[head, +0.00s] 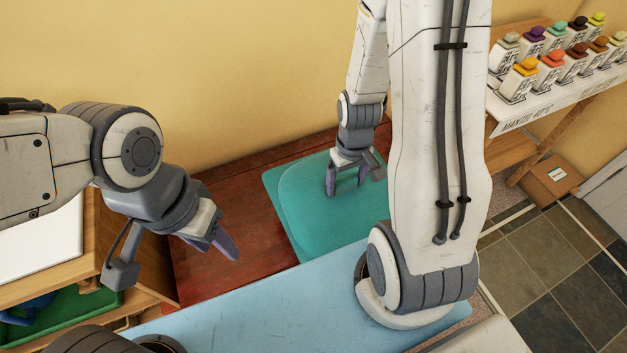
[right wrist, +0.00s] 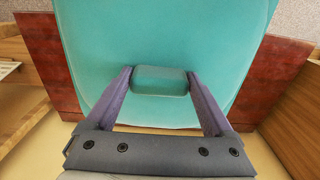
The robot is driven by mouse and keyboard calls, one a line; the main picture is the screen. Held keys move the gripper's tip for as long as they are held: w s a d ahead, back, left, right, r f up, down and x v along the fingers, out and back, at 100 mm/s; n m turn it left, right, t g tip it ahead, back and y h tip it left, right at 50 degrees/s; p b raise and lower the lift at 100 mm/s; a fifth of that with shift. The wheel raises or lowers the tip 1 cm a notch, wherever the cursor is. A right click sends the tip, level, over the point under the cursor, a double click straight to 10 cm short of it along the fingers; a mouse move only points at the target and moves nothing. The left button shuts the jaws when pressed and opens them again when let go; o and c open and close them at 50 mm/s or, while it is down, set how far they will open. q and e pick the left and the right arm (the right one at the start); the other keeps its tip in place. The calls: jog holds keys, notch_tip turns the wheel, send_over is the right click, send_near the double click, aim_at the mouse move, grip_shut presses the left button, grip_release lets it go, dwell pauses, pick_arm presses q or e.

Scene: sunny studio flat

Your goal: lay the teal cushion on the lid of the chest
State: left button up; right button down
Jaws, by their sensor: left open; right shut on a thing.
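The teal cushion (head: 310,215) lies at or over the red-brown lid of the chest (head: 225,265). Its far part is over the lid, and its near edge meets the light blue surface in the head view. My right gripper (head: 346,186) is shut on a small raised teal block (right wrist: 160,80) on the cushion (right wrist: 160,30). The lid (right wrist: 290,95) shows on both sides of the cushion in the right wrist view. I cannot tell whether the cushion touches the lid. My left gripper (head: 212,240) is open and empty, above the lid's left part. My right arm hides the cushion's right edge.
A shelf (head: 545,100) with several colour-capped bottles (head: 525,75) stands at the right, with a cardboard box (head: 550,180) below. A wooden unit with a green tray (head: 70,310) is at the left. The yellow wall (head: 230,80) closes off the back.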

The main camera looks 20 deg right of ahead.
aim_at(323, 166)
jog(key=w+f, duration=0.2)
jog(key=w, duration=0.1)
jog(key=w+a+f, duration=0.1)
jog(key=w+f, duration=0.1)
jog(key=w, duration=0.2)
jog(key=w+f, duration=0.2)
jog(key=w, duration=0.1)
jog(key=shift+w+a+f, duration=0.15)
jog(key=shift+a+f, duration=0.05)
jog(key=shift+f+b, duration=0.3)
jog(key=shift+f, duration=1.6)
jog(key=shift+f, duration=0.15)
grip_release()
